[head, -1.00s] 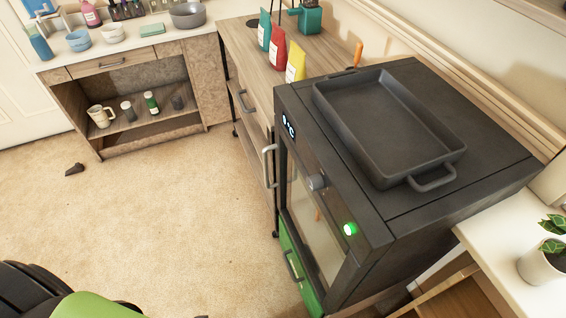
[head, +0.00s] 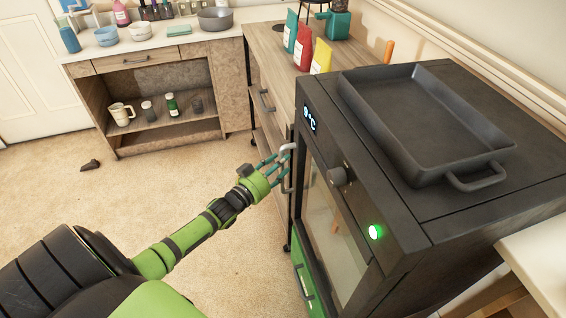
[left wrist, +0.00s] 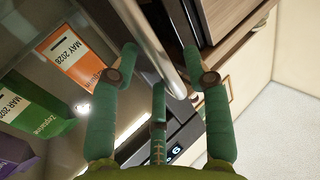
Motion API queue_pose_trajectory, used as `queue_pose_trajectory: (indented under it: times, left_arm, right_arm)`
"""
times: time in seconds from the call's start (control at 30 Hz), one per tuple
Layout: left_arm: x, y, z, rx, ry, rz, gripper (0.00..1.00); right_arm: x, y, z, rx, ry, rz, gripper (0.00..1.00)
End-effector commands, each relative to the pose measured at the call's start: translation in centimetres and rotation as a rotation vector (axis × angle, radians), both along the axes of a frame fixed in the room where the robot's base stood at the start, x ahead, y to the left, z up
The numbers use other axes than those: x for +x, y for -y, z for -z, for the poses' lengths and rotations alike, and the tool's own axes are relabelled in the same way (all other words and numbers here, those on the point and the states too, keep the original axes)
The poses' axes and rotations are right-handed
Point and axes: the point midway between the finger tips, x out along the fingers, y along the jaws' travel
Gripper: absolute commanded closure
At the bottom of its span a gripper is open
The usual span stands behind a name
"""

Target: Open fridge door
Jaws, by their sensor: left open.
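The fridge is a dark cabinet (head: 385,215) with a glass-paned door (head: 335,225) on its front, and the door looks shut. A pale metal handle (head: 287,182) stands upright at the door's left edge. My left gripper (head: 280,161) is at the handle with its green fingers open. In the left wrist view the silver handle bar (left wrist: 150,45) runs between the spread fingers of my left gripper (left wrist: 160,72). I cannot tell whether a finger touches the bar. My right gripper is not in view.
A dark tray (head: 425,115) lies on top of the fridge. A wooden cabinet with drawers (head: 264,90) stands beside the handle side. A low shelf unit (head: 107,66) is at the back left. The carpet (head: 80,230) in front is mostly clear.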

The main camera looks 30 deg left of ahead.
Motion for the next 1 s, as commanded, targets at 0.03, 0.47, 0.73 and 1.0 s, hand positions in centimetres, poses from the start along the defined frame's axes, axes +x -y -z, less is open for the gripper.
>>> queue_pose_trajectory:
  times: [0.03,0.47,0.73,1.0]
  left_arm:
    - [0.6,0.1,0.1,0.000,0.001,-0.001,0.52]
    - [1.8,0.2,0.1,0.000,-0.003,-0.001,0.52]
    - [1.8,0.2,0.1,0.000,-0.003,-0.001,1.00]
    - [1.0,-0.9,0.1,0.000,-0.006,-0.023,1.00]
  right_arm:
    - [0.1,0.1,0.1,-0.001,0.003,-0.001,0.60]
    - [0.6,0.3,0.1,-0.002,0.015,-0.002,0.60]
    - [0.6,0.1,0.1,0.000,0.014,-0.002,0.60]
    - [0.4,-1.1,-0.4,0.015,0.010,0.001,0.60]
